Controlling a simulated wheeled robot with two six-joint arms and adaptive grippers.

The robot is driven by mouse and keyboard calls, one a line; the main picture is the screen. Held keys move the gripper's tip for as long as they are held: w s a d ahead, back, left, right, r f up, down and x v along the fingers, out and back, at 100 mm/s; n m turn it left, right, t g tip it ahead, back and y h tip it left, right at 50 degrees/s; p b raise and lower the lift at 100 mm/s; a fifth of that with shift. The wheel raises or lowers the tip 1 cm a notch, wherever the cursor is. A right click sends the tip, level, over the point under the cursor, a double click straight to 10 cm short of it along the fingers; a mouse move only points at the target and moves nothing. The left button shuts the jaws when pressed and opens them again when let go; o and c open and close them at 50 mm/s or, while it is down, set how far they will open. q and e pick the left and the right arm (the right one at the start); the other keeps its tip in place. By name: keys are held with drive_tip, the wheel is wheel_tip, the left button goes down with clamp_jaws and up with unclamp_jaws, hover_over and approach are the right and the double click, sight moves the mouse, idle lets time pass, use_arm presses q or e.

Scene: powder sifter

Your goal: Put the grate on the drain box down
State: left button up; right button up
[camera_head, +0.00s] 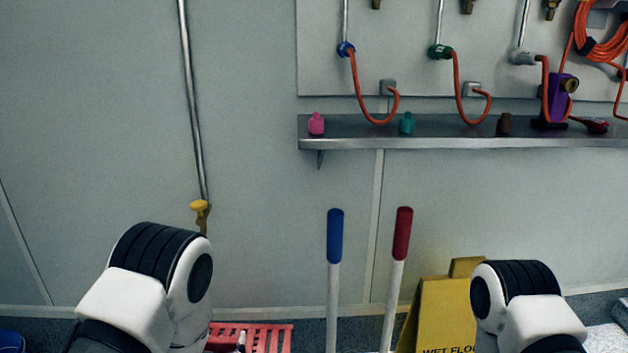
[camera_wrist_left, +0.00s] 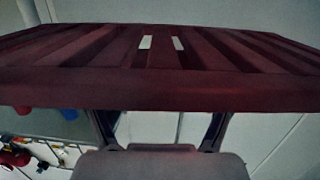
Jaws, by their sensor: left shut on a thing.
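The red slatted grate (camera_head: 262,336) shows at the bottom edge of the head view, in front of the wall and partly hidden by my left arm. In the left wrist view it spans the whole width as a dark red slatted panel (camera_wrist_left: 90,92). My left gripper (camera_wrist_left: 161,43) is shut on the grate, its pale fingertips showing between the slats. In the head view a small pale tip at the grate is probably part of this gripper. My right gripper is out of view; only my right arm shows. The drain box cannot be made out.
Blue-handled (camera_head: 335,235) and red-handled (camera_head: 403,220) poles stand right of the grate. A yellow wet-floor sign (camera_head: 440,315) stands near my right arm. A metal wall shelf (camera_head: 450,143) carries small bottles, with orange hoses above. A blue object (camera_head: 11,341) sits at lower left.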

use_arm(q)
drive_tip(key=s+r+p, duration=0.2)
drive_tip(key=r+p, duration=1.3)
drive_tip(key=r, duration=0.2)
drive_tip(key=s+r+p, duration=0.2)
drive_tip(key=r+p, duration=1.4)
drive_tip(key=r, duration=0.2)
drive_tip(key=shift+s+r, duration=0.15)
drive_tip(key=shift+d, duration=0.1)
drive_tip(key=s+d+r+m+g+h, duration=0.2)
drive_tip(key=s+d+r+m+h, duration=0.15)
drive_tip(key=d+h, duration=0.2)
drive_tip(key=s+d+r+m+g+h, duration=0.1)
drive_tip(key=s+d+r+m+h, duration=0.1)
drive_tip(key=s+d+m+h, duration=0.4)
drive_tip(key=w+d+f+m+g+h, duration=0.2)
drive_tip(key=w+f+m+g+h, duration=0.2)
drive_tip(key=m+g, duration=0.3)
drive_tip(key=shift+d+f+m+g+h, duration=0.4)
drive_tip(key=shift+f+g, duration=0.4)
drive_tip(key=shift+g, duration=1.7)
